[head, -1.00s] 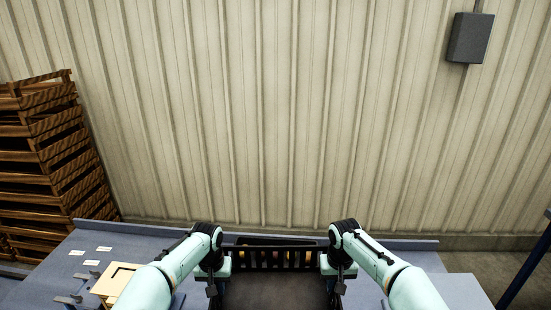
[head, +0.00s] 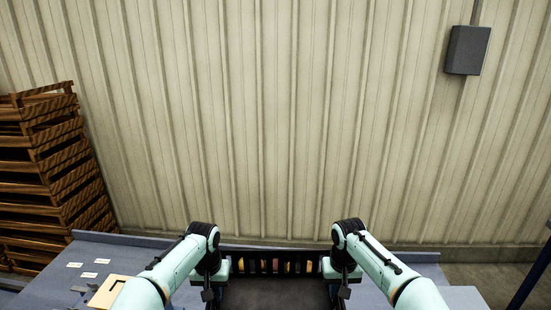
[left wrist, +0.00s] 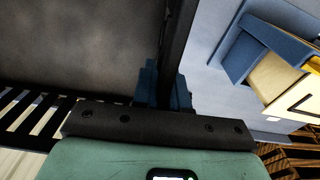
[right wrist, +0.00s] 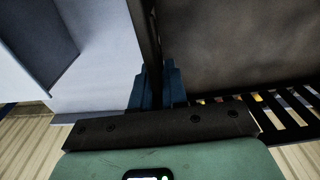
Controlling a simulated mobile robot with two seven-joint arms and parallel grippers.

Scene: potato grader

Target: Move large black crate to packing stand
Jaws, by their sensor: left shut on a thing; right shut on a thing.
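The large black crate (head: 275,292) is at the bottom centre of the head view, between my two arms. Its slatted far wall (head: 258,266) shows, and its near part is cut off by the frame. My left gripper (left wrist: 163,88) is shut on the crate's left wall (left wrist: 178,40). My right gripper (right wrist: 158,88) is shut on the crate's right wall (right wrist: 147,30). The visible crate floor looks bare. I cannot tell whether the crate rests on the grey-blue table (head: 190,297) or hangs just above it.
A stack of brown wooden crates (head: 50,180) stands at the left by the corrugated wall (head: 275,120). White cards (head: 89,275) and a pale wooden piece (head: 106,292) lie on the table left of my left arm. A blue post (head: 530,272) stands at far right.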

